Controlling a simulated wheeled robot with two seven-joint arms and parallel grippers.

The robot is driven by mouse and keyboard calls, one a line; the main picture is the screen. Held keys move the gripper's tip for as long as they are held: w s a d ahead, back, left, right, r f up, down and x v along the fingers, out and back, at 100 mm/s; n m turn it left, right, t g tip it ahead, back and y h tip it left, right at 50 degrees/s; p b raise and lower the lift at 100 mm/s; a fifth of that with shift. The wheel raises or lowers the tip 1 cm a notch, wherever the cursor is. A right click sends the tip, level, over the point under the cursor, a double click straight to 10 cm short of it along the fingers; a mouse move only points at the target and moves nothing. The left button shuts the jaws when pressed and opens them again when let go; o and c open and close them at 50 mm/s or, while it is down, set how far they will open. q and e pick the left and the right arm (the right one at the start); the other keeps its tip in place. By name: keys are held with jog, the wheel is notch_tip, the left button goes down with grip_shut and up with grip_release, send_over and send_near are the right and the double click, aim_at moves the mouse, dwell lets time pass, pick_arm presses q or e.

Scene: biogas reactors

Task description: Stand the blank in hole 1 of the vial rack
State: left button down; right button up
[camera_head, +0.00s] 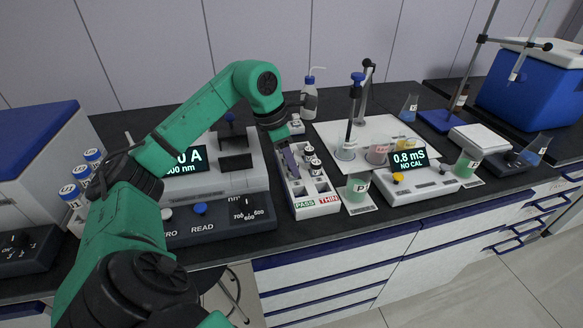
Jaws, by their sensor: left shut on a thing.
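The white vial rack (318,187) stands on the dark bench in the middle, with green PASS and red THIN labels at its front end. Several dark-capped vials (308,153) stand in its right side. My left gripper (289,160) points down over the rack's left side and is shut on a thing. The held thing is too small and covered to make out, so I cannot tell if it is the blank. Whether its lower end is in a hole or above it is not clear. Hole 1 cannot be read. My right gripper is not in view.
A photometer (222,226) with READ and ZERO buttons stands left of the rack, partly behind my left arm. A meter (408,158) showing 0.8 mS, a beaker (357,188) and a stand (362,92) are on the right. A wash bottle (309,98) stands behind the rack.

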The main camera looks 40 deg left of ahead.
pick_arm(q)
jog(key=shift+w+f, duration=0.1)
jog(key=shift+f, duration=0.05)
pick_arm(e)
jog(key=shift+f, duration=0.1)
pick_arm(q)
jog(key=shift+d+f, duration=0.1)
jog(key=shift+f, duration=0.05)
jog(key=c, duration=0.8)
grip_release()
jog(key=shift+o, duration=1)
jog(key=shift+r, duration=0.35)
jog(key=p+v, duration=0.2)
jog(key=v, duration=0.9)
jog(key=shift+r+p, duration=0.35)
jog(key=shift+p, duration=0.05)
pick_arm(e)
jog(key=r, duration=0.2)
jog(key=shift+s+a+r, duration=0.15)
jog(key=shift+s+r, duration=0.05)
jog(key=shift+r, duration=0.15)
